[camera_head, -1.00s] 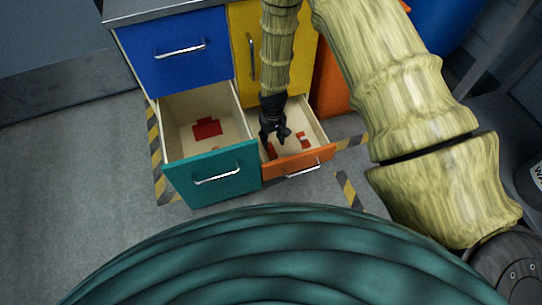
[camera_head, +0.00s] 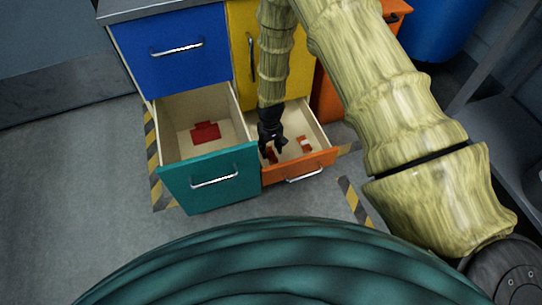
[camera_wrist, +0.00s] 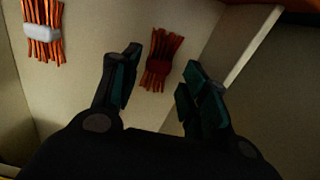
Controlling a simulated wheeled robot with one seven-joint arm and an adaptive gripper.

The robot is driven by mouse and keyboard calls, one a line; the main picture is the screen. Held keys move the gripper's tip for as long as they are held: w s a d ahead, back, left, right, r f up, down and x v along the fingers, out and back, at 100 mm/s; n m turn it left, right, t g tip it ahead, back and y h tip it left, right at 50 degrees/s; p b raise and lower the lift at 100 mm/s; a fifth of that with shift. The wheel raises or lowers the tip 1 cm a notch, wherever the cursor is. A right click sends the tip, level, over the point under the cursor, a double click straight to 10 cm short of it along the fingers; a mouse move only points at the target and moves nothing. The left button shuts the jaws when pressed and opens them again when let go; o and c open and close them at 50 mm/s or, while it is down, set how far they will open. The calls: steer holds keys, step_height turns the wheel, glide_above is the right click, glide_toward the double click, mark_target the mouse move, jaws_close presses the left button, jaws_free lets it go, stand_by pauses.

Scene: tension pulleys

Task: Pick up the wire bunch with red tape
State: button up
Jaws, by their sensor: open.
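The wire bunch with red tape (camera_wrist: 157,66) lies on the drawer floor in the wrist view, its copper-red strands wrapped by a dark red band. In the head view it shows only in part (camera_head: 272,157), beside and behind my fingers. My gripper (camera_wrist: 160,88) is open, with one finger left of this bunch and one right of it in the picture; I cannot tell the height left between them. In the head view my gripper (camera_head: 272,150) points down into the open orange drawer (camera_head: 300,168).
A second wire bunch with white tape (camera_wrist: 42,33) lies in the same drawer, also seen in the head view (camera_head: 305,145). The drawer walls stand close around my gripper. An open teal drawer (camera_head: 212,178) with a red object (camera_head: 205,133) is to the left.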

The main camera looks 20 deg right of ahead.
mark_target(271, 152)
step_height(271, 152, down, 4)
steer(key=shift+w+r+b, duration=0.1)
steer(key=shift+r+b, duration=0.05)
steer(key=shift+b, duration=0.65)
steer(key=c, duration=0.8)
steer(key=shift+r, duration=0.15)
